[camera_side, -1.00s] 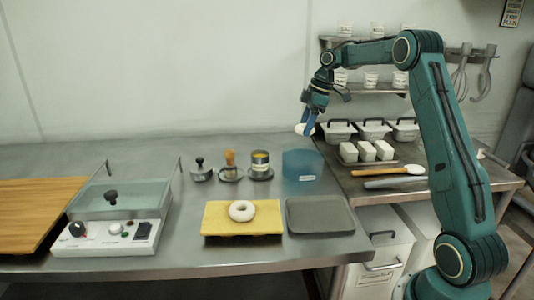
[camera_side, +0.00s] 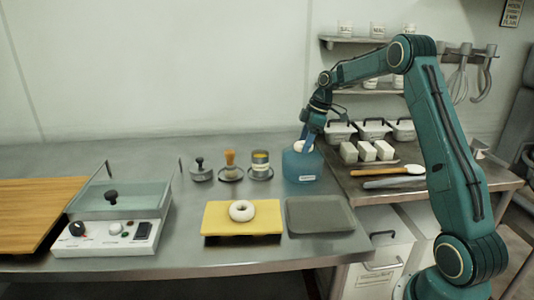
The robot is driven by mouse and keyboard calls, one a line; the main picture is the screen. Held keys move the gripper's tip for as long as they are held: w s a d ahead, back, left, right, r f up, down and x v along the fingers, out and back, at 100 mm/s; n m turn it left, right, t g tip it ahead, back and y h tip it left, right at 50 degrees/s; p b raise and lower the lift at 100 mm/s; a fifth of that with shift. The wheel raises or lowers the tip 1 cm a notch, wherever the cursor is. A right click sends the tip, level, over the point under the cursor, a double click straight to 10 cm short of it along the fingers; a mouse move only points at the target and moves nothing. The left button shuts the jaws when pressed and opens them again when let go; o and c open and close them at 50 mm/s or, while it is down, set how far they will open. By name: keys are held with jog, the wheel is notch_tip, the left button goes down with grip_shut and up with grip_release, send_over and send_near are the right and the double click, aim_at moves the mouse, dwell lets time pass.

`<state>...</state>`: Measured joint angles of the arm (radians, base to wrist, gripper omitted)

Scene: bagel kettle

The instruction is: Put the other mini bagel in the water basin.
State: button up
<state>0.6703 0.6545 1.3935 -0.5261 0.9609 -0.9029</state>
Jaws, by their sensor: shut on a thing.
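My gripper (camera_side: 303,143) is at the top of the blue water basin (camera_side: 300,170), pointing down. It is shut on a white mini bagel (camera_side: 300,147), which is at the basin's rim level, partly hidden by the gripper and the basin wall. I cannot tell whether the bagel touches water. Another white mini bagel (camera_side: 242,210) lies flat on the yellow board (camera_side: 218,222) at the middle front of the table. The inside of the basin is mostly hidden.
A grey tray (camera_side: 320,215) lies right of the yellow board. A kettle unit (camera_side: 110,215) with a clear lid and knobs stands at left, beside a wooden board (camera_side: 30,205). Several small items, including a brush (camera_side: 230,170), stand left of the basin. White blocks (camera_side: 366,151) sit at right.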

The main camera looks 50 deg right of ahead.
jog(key=shift+f, duration=2.05)
jog(key=o, duration=1.1)
jog(key=shift+c, duration=0.2)
jog(key=v, duration=1.3)
jog(key=shift+r, duration=0.35)
jog(key=shift+s, duration=0.15)
